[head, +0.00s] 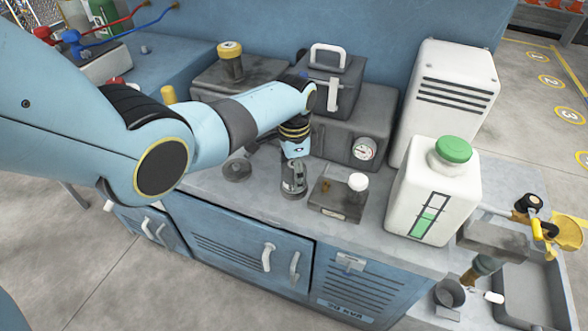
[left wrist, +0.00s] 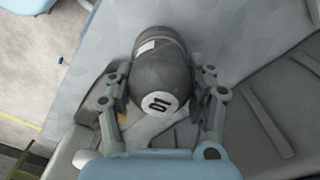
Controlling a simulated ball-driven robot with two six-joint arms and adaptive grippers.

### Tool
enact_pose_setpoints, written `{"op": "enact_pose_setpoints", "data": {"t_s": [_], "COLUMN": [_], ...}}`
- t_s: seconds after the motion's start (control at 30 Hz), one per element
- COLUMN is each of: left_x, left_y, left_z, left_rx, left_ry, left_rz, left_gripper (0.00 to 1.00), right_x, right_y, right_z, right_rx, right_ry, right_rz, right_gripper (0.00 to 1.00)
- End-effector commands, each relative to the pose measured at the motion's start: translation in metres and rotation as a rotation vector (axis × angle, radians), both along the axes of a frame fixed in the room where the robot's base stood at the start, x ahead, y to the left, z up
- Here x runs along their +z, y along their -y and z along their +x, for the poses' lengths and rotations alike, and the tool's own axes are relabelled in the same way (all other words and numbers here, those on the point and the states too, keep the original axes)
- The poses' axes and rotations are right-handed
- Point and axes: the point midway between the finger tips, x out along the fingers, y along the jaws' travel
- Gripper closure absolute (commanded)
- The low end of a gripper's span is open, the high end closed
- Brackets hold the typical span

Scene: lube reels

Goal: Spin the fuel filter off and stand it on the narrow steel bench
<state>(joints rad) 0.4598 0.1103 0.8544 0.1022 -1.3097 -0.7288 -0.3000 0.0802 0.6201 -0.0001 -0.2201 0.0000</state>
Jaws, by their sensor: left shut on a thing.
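My left gripper (head: 293,186) points down over the front part of the grey cabinet top (head: 225,195). In the left wrist view, its two fingers (left wrist: 163,105) are closed on either side of a dark grey canister, the fuel filter (left wrist: 160,70). The filter has a white round label marked 01 on the end facing the camera. Its far end is hard to make out, so I cannot tell whether it is attached or touching the surface. In the head view the gripper largely hides it. I cannot tell for sure which surface is the narrow steel bench. My right gripper is not in view.
Close right of the gripper is a small block with a white knob (head: 357,182). A dark round piece (head: 236,170) lies to the left. A gauge housing (head: 340,133) stands behind, and a white green-capped jug (head: 433,190) stands right. A lower surface at right holds a grey cup (head: 449,293).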

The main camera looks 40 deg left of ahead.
Motion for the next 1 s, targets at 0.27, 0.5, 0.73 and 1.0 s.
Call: {"op": "enact_pose_setpoints", "data": {"t_s": [0.27,0.5,0.73,1.0], "left_x": [-0.003,-0.003,-0.003,-0.005], "left_y": [0.001,0.001,0.001,0.002], "left_z": [-0.003,-0.004,-0.004,-0.005], "left_rx": [0.255,0.265,0.564,0.706], "left_ry": [-0.005,-0.007,-0.009,-0.009], "left_rz": [-0.001,-0.001,-0.002,-0.001], "left_gripper": [0.85,0.85,0.84,0.85], "right_x": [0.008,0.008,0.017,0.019], "right_y": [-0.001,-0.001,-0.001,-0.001], "right_z": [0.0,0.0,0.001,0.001], "right_rx": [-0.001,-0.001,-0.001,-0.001], "right_ry": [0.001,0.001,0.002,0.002], "right_rz": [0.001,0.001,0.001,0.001], "right_gripper": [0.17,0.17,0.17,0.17]}}
